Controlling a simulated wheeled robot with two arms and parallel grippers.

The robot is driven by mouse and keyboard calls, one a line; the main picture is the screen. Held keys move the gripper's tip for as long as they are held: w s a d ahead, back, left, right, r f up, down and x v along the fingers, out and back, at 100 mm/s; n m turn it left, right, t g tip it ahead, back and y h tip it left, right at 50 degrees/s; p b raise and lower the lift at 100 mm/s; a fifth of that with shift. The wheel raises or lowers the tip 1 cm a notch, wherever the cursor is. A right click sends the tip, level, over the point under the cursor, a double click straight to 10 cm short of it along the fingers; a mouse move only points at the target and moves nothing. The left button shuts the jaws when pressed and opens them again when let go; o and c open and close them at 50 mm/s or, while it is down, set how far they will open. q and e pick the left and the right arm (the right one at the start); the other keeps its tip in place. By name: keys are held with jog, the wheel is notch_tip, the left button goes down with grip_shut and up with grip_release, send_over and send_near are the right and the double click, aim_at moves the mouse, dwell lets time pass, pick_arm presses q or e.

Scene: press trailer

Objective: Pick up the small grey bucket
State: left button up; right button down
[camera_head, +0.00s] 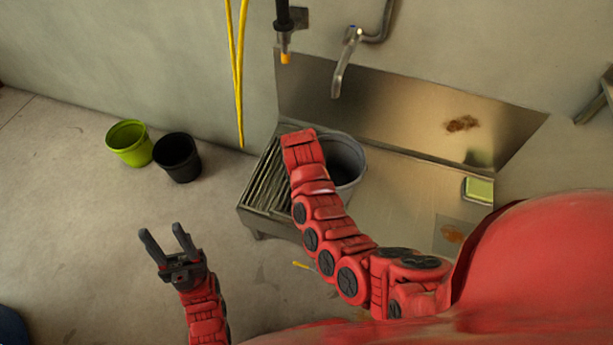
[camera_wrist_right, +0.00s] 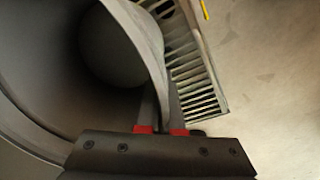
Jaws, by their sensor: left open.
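The small grey bucket (camera_head: 346,162) stands at the sink unit, beside the slatted rack, partly hidden behind my right arm in the head view. In the right wrist view the bucket (camera_wrist_right: 60,60) fills the left side, its inside open to the camera. My right gripper (camera_wrist_right: 161,105) has one finger inside the bucket and one outside, close together with the rim wall between them. It looks shut on the rim. Its fingers are hidden in the head view. My left gripper (camera_head: 163,231) is open and empty above the floor, at lower left, far from the bucket.
A slatted metal rack (camera_head: 266,190) lies left of the bucket. A faucet (camera_head: 343,65) and a black hanging nozzle (camera_head: 284,30) are above. A green pot (camera_head: 130,143) and a black pot (camera_head: 177,157) stand on the floor by the wall. A green sponge (camera_head: 479,190) lies right.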

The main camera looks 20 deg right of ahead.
jog(key=s+a+r+p, duration=0.1)
jog(key=s, duration=0.6)
dwell(0.4)
jog(key=shift+s+a, duration=0.1)
jog(key=shift+s, duration=0.05)
